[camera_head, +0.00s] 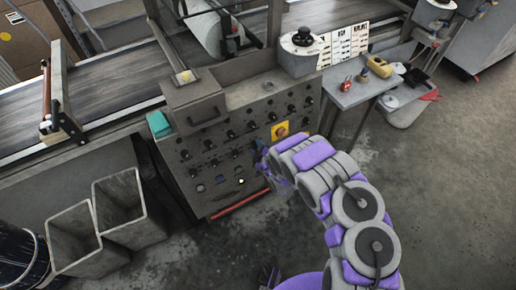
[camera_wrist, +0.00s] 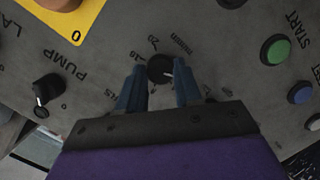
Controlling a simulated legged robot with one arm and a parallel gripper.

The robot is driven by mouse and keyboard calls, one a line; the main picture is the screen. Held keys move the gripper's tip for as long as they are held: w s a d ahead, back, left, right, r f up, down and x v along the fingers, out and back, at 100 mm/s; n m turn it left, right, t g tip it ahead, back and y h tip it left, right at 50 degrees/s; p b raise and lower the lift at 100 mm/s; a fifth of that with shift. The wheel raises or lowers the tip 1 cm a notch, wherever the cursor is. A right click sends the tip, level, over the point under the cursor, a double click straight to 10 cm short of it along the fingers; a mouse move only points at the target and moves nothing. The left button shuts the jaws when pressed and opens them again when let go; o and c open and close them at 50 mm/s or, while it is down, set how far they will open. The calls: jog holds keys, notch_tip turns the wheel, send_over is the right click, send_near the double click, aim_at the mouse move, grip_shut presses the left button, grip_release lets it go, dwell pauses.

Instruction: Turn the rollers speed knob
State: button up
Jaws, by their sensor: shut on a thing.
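In the wrist view, a round black knob (camera_wrist: 160,68) sits on the grey control panel (camera_wrist: 215,70), with a dial scale marked in numbers around it. My gripper (camera_wrist: 159,84) has its two blue fingers on either side of this knob and is shut on it. No legible label shows whether it is the rollers speed knob. In the head view my gripper (camera_head: 264,160) is at the panel front (camera_head: 220,165), below the yellow plate (camera_head: 280,131); my arm hides the knob there.
In the wrist view, a black PUMP knob (camera_wrist: 47,88) is at left and a green START button (camera_wrist: 275,50) at right, above a blue button (camera_wrist: 301,93). In the head view, a side table (camera_head: 345,97) with tools stands at right and grey bins (camera_head: 125,205) at left.

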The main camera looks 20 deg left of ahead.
jog(key=shift+s+f+n, duration=0.1)
jog(key=shift+n, duration=0.6)
jog(key=o, duration=1)
jog(key=shift+a, duration=0.15)
jog(key=shift+s+d+r, duration=0.2)
jog(key=shift+s+d, duration=0.1)
jog(key=shift+d, duration=0.05)
jog(key=p+v, duration=0.2)
jog(key=v, duration=0.6)
jog(key=p+v, duration=0.3)
jog(key=v, duration=0.5)
jog(key=shift+s+a+f, duration=0.1)
jog(key=shift+s+f, duration=0.05)
jog(key=shift+s, duration=0.2)
